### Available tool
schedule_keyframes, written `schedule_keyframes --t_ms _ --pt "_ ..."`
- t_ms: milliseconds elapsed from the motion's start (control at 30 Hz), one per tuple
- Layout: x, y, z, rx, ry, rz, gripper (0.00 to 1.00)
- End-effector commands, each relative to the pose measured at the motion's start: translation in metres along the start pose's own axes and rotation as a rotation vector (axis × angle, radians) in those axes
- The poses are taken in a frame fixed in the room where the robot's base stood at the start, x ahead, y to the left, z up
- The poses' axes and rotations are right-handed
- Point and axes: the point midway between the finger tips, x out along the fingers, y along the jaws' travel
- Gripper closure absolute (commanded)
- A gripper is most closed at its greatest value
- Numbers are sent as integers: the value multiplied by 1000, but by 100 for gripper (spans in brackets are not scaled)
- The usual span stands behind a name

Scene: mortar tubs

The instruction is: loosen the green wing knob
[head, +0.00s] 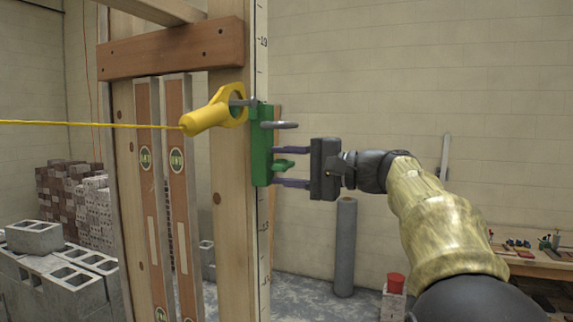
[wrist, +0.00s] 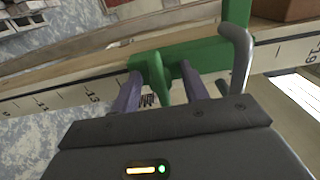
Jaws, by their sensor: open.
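The green wing knob (head: 284,164) sticks out to the right from a green clamp block (head: 261,145) on a wooden post with a measuring scale. My gripper (head: 277,166) is level with the knob, its two purple fingers open, one above and one below it in the head view. In the wrist view the green wing knob (wrist: 157,77) lies between the two fingers (wrist: 158,82), with a finger on each side. I cannot tell whether the fingers touch it. A grey metal rod (head: 280,125) sticks out of the block above the upper finger.
Concrete blocks (head: 65,265) are at the lower left. A workbench (head: 540,267) is at the right.

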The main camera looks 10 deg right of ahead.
Motion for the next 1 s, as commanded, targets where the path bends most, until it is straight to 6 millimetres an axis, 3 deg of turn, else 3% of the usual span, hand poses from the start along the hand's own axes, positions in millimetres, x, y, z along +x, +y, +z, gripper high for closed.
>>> schedule_keyframes --t_ms 67,300,667,1000 --pt "0 0 0 0 0 0 55" --pt "0 0 0 0 0 0 99" --pt "-1 2 0 -34 0 0 99" --pt "0 6 0 -207 -1 1 99"
